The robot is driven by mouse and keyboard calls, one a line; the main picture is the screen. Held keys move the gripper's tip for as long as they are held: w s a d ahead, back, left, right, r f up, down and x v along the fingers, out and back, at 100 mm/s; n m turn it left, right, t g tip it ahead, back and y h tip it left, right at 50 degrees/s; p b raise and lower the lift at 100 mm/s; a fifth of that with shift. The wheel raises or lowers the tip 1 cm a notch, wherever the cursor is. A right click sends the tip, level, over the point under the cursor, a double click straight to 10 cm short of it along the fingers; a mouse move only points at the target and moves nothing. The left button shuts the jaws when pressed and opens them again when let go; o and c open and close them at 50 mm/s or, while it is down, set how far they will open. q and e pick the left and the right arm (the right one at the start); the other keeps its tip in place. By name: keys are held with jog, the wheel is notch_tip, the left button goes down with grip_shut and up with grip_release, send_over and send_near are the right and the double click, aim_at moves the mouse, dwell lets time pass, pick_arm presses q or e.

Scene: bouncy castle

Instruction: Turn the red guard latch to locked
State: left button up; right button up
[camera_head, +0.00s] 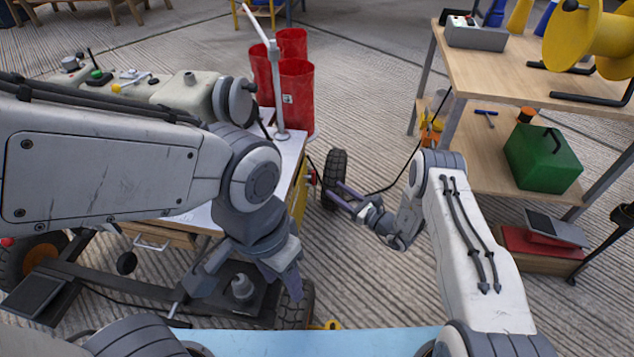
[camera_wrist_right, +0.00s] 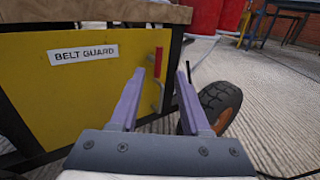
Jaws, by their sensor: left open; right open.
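The red guard latch (camera_wrist_right: 158,62) stands upright at the right edge of a yellow panel (camera_wrist_right: 65,95) marked BELT GUARD in the right wrist view. In the head view the latch (camera_head: 311,177) is a small red spot on the cart's right side. My right gripper (camera_wrist_right: 160,72) is open and points at the panel's edge; the latch appears between its fingers, apparently beyond the tips. The head view shows this gripper (camera_head: 336,194) just right of the latch, with a gap. My left gripper (camera_head: 235,303) is open and empty, low before the cart.
A black wheel with an orange hub (camera_wrist_right: 220,105) stands just right of the panel. A wooden shelf table (camera_head: 490,75) stands at the right.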

aim_at(309, 177)
jog(key=b+x, duration=0.3)
jog(key=x, duration=0.6)
jog(key=shift+a, duration=0.1)
grip_shut()
